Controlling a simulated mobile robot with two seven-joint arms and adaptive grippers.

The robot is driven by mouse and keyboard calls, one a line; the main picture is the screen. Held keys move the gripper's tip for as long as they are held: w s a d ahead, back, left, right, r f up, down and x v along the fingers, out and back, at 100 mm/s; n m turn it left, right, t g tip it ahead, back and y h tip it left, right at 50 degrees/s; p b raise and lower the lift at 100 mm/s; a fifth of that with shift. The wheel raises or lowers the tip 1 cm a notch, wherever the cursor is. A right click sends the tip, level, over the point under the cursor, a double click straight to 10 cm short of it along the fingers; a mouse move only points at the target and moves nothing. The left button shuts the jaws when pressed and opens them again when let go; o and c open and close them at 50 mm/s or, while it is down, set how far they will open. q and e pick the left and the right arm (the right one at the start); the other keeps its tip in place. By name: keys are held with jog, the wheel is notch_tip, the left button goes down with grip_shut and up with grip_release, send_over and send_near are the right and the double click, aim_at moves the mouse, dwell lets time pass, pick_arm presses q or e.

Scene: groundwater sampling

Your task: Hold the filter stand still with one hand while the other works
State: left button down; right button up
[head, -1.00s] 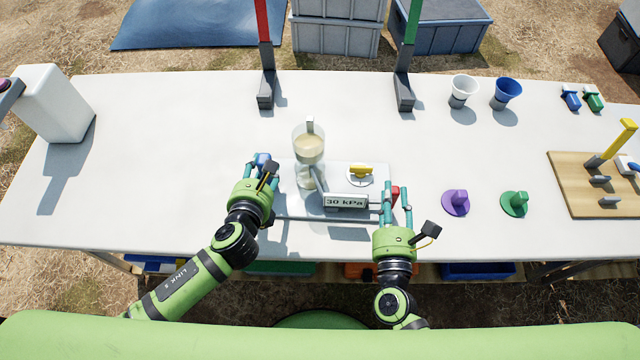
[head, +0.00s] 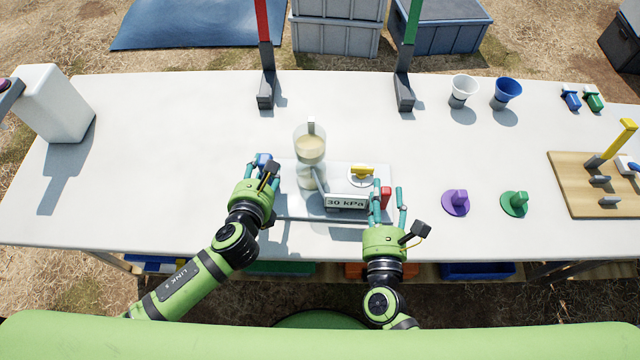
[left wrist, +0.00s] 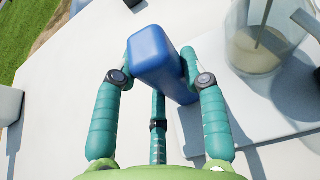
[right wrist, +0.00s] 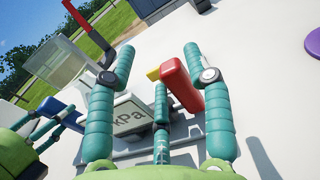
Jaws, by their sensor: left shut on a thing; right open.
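The filter stand is a pale base plate (head: 290,207) on the table. It carries a clear cylinder (head: 309,150) with cloudy tan liquid, a yellow valve handle (head: 361,170), and a display (head: 345,203) reading 30 kPa. My left gripper (head: 262,165) is shut on the blue block (left wrist: 160,62) at the stand's left end. My right gripper (head: 386,197) is open at the stand's right end. A red block (head: 386,197) lies between its fingers; in the right wrist view the red block (right wrist: 181,84) shows beside the right finger, and I cannot tell whether they touch.
Purple (head: 456,202) and green (head: 514,203) knobbed discs sit to the right. White (head: 463,90) and blue (head: 507,93) cups stand behind them. Red (head: 264,50) and green (head: 408,50) posts rise at the back. A white container (head: 55,103) stands far left.

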pick_arm(q)
jog(key=shift+a, duration=0.1)
pick_arm(e)
jog(key=s, duration=1.2)
jog(key=shift+a, duration=0.35)
pick_arm(q)
jog(key=c, duration=0.6)
grip_release()
